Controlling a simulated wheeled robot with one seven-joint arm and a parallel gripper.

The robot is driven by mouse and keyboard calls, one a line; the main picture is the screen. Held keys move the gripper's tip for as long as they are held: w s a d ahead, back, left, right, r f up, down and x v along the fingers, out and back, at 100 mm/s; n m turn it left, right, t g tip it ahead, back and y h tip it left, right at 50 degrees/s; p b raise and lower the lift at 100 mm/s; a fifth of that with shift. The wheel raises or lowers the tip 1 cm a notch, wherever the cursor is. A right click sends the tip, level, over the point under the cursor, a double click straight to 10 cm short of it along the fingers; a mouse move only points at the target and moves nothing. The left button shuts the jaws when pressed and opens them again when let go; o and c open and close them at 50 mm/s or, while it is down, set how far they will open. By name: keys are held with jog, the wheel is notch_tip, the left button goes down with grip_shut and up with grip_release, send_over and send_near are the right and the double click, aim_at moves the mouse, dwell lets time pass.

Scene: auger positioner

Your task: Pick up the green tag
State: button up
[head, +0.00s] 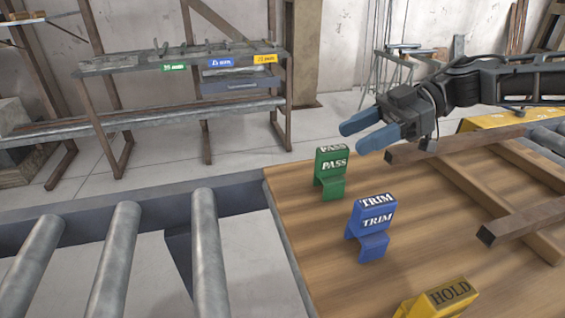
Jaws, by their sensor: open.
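The green tag (331,172), marked PASS, stands upright near the far left corner of the wooden board (310,222). My gripper (352,136) has blue fingers and comes in from the right. It is open and empty, above and to the right of the green tag in the picture, apart from it. A blue tag (371,228), marked TRIM, stands nearer and to the right of the green one. A yellow tag (438,301), marked HOLD, is at the bottom edge and partly cut off.
Grey rollers (208,250) lie to the left of the board. Dark wooden bars (515,222) lie on the board's right side. A metal rack (185,110) with small green, blue and yellow labels stands behind. The board around the green tag is clear apart from the blue tag.

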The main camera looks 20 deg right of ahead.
aim_at(317, 162)
jog(key=shift+x, duration=1.1)
jog(key=shift+s+f+p+x, duration=0.15)
jog(key=shift+p+x, duration=0.4)
jog(key=shift+x, duration=0.9)
jog(key=shift+s+f+p+x, duration=0.1)
jog(key=shift+f+p+x, duration=0.3)
jog(key=shift+x, duration=1.1)
jog(key=shift+d+r, duration=0.15)
grip_shut()
